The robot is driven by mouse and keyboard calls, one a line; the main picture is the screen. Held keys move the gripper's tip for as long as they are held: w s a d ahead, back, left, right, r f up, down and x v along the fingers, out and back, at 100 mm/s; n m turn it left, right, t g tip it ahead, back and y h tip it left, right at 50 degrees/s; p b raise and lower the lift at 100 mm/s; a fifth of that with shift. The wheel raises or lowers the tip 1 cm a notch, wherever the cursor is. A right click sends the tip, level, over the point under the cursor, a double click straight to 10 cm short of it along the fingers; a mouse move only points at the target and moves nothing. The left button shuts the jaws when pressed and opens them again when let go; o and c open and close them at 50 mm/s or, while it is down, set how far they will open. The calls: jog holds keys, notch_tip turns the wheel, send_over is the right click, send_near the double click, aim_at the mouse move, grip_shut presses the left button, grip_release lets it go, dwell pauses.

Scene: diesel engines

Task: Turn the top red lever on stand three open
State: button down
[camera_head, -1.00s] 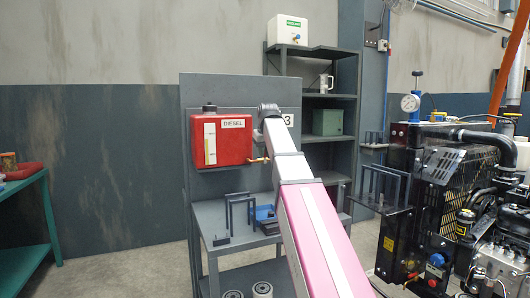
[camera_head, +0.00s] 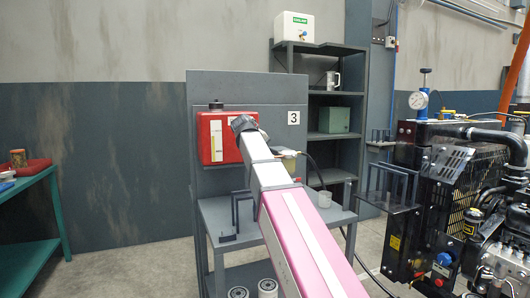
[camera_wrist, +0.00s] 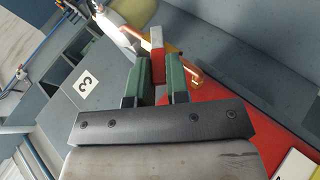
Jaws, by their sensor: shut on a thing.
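Stand three (camera_head: 230,85) is a grey panel with a shelf and a "3" plate (camera_head: 293,118); the plate also shows in the wrist view (camera_wrist: 85,85). The red tank (camera_head: 212,138) hangs on the panel, partly hidden by my arm. It fills the lower right of the wrist view (camera_wrist: 225,115). In the wrist view my gripper (camera_wrist: 156,66) has its green fingers closed around the red lever (camera_wrist: 157,72). The lever sits by a brass valve with a copper pipe (camera_wrist: 190,65). In the head view my arm hides the lever and fingers.
A black engine (camera_head: 445,190) with pipes and a gauge stands at the right. A grey shelf rack (camera_head: 345,100) is behind the stand. A green table (camera_head: 35,205) is at the far left. Floor between the table and stand is clear.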

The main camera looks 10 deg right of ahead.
dwell(0.3)
jog(key=c, duration=1.1)
grip_release()
